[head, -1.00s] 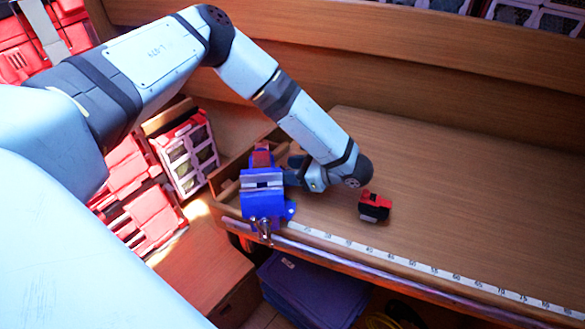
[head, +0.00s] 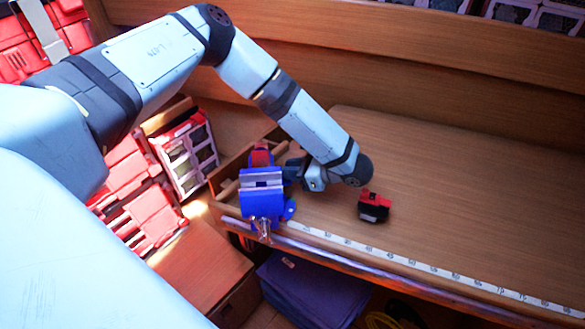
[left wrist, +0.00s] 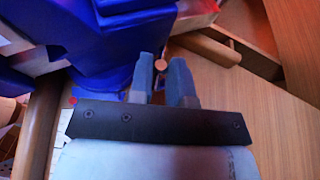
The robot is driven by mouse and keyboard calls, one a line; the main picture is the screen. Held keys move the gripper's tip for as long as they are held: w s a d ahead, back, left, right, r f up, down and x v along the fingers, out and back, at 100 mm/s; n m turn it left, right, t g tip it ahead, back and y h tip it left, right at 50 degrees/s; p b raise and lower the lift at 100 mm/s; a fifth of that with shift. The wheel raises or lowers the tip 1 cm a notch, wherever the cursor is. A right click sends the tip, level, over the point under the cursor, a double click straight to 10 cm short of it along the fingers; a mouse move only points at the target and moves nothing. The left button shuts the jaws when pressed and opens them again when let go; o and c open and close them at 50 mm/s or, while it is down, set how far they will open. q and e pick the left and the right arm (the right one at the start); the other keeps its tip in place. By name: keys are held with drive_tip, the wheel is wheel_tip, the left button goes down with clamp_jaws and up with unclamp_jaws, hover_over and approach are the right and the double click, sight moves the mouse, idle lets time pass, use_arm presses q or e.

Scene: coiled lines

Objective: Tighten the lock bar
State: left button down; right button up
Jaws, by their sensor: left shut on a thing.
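A blue vise (head: 262,200) with grey jaws is at the left front corner of the wooden bench; it also fills the upper left of the left wrist view (left wrist: 120,45). My left gripper (head: 291,172) is low at the vise's right side. In the left wrist view its two blue-grey fingers (left wrist: 162,72) are close together beside the vise base. The small round metal end of the lock bar (left wrist: 161,64) shows between the fingertips, and they are shut on it. The rest of the bar is hidden. My right gripper is not in view.
A red and black tape measure (head: 374,206) lies on the bench right of my left gripper. A white ruler strip (head: 420,266) runs along the front edge. The bench (head: 450,190) further right is clear. Red boxes (head: 140,220) stand at the left.

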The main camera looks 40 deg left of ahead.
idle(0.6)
use_arm(q)
drive_tip(key=c, duration=1.1)
unclamp_jaws()
drive_tip(key=shift+a, duration=0.1)
drive_tip(key=shift+b+v, duration=1.05)
drive_tip(key=shift+v, duration=5.9)
drive_tip(key=shift+w, duration=0.1)
